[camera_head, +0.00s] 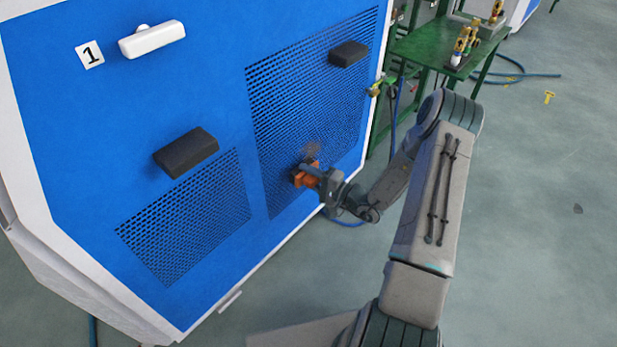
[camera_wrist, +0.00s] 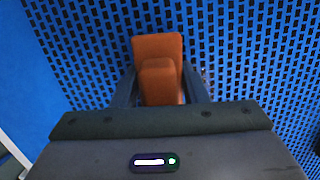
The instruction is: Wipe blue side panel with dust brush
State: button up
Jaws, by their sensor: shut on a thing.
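The blue side panel (camera_head: 225,75) fills the left half of the head view and has perforated vent areas. My gripper (camera_head: 312,177) is shut on an orange dust brush (camera_head: 303,176), held at the lower part of the larger vent grille (camera_head: 310,110). In the wrist view the orange brush (camera_wrist: 158,60) sits between the two dark fingers of my gripper (camera_wrist: 160,88), in front of the perforated blue panel (camera_wrist: 235,45). A faint brownish smudge (camera_head: 313,149) shows on the grille just above the brush. The bristles are hidden, so I cannot tell if they touch the panel.
Black handles (camera_head: 186,153) and (camera_head: 348,54) and a white handle (camera_head: 152,39) stick out from the panel. A smaller vent grille (camera_head: 185,215) is at lower left. A green table (camera_head: 425,45) with brass fittings stands behind. The floor (camera_head: 530,210) at right is mostly clear.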

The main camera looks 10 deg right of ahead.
aim_at(304, 154)
jog(key=shift+w+a, duration=0.45)
jog(key=shift+w, duration=0.1)
